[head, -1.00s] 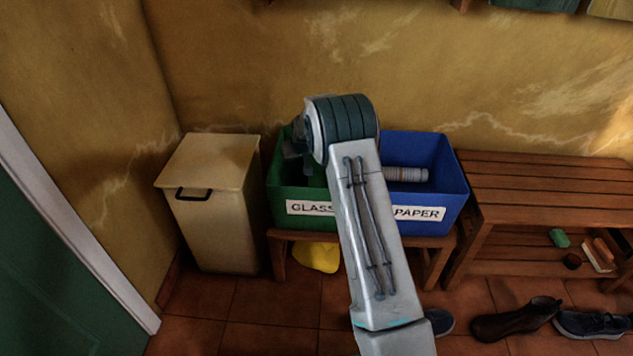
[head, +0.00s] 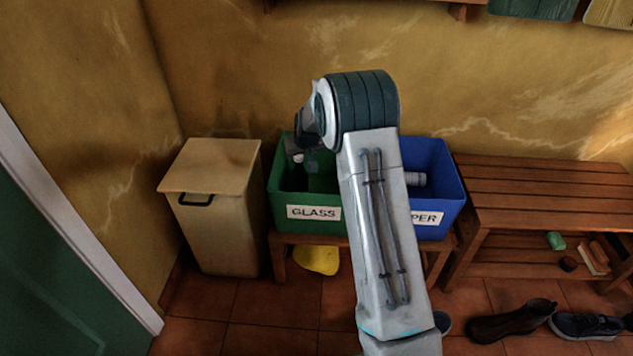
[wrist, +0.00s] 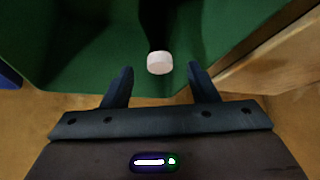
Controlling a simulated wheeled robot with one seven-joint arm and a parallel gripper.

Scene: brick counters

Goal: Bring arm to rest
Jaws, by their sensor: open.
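My arm reaches up across the middle of the head view, and its wrist hangs over the green bin labelled GLASS (head: 313,212). My gripper (wrist: 158,80) shows in the wrist view with its two fingers spread apart and nothing between them. Beyond the fingertips, a dark bottle with a white cap (wrist: 160,62) is inside the green bin; most of its body is in shadow. In the head view my arm hides much of the bin's right side, and the fingers cannot be made out clearly there.
A blue paper bin (head: 437,165) stands right of the green one, holding a pale roll (head: 415,179) partly hidden by my arm. A lidded cream bin (head: 213,210) stands left. A slatted bench (head: 545,185) is at right, with shoes (head: 512,320) on the floor.

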